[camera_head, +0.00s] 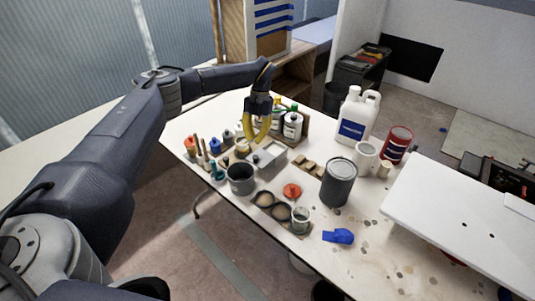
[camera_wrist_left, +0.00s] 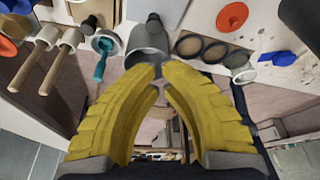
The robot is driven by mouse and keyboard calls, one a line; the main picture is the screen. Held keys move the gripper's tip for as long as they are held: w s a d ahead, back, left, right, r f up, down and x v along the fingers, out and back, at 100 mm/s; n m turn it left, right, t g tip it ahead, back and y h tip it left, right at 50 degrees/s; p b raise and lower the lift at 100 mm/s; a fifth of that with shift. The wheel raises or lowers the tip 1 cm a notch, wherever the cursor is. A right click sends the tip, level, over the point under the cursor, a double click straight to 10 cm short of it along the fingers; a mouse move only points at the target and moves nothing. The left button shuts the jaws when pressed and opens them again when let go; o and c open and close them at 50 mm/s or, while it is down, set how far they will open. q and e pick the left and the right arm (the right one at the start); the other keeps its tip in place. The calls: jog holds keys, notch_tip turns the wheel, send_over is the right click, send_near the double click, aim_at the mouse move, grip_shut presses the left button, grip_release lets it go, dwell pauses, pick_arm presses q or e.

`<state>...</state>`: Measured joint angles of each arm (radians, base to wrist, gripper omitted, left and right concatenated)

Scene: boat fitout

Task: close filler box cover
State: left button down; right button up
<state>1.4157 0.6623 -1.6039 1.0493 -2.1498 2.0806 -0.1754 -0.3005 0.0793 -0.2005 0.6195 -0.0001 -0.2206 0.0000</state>
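A grey filler box (camera_head: 270,157) sits on the table near its middle, with a small dark knob or handle by its front left edge. I cannot tell clearly how its cover lies. My left gripper (camera_head: 254,141), with yellow curved fingers, hangs just behind and above the box in the head view and hides part of it. In the left wrist view the fingertips (camera_wrist_left: 162,73) nearly meet and hold nothing that I can see. The box is mostly out of the left wrist view. My right gripper is not in view.
A grey tin (camera_head: 241,180), dark cups (camera_head: 272,207), a red disc (camera_head: 292,190) and a large can (camera_head: 338,183) stand nearby. Bottles (camera_head: 292,124) stand behind, brushes (camera_head: 203,150) to the left. A white jug (camera_head: 352,117) is at the back right. A blue object (camera_head: 338,236) lies in front.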

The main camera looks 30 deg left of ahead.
aim_at(252, 168)
pick_arm(q)
jog(key=x, duration=0.8)
jog(key=shift+s+a+f, duration=0.15)
jog(key=shift+s+f, duration=0.25)
jog(key=shift+f, duration=0.35)
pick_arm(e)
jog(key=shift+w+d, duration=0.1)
